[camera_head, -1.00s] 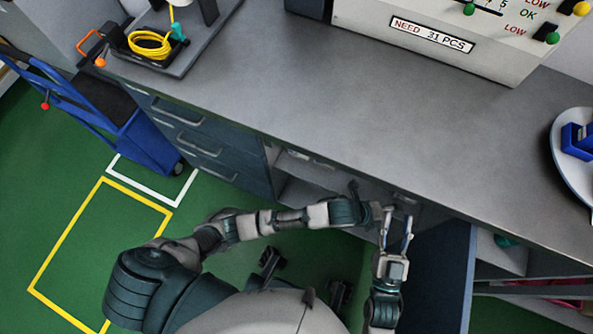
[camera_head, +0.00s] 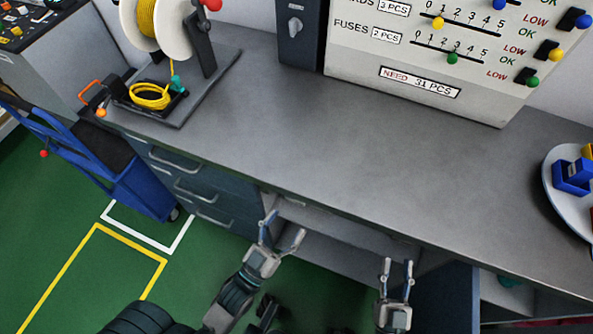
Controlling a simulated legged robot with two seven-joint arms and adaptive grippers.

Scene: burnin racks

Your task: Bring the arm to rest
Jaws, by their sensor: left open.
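My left gripper (camera_head: 280,233) is low in the head view, in front of the bench's drawers and open shelf. Its two fingers are spread and nothing is between them. My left arm comes up from the bottom edge at the left. My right gripper (camera_head: 397,270) points up at the bottom, right of centre, before the open shelf. Its fingers are apart with a gap between them, and it is empty. Both grippers are below the worktop's front edge and apart from each other.
The grey worktop (camera_head: 300,140) is mostly clear. A spool of yellow cord (camera_head: 147,22) and a coil (camera_head: 150,96) stand at its left. A counting panel (camera_head: 420,70) is at the back, a white round tray (camera_head: 556,205) at the right. A blue cart (camera_head: 140,185) stands left.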

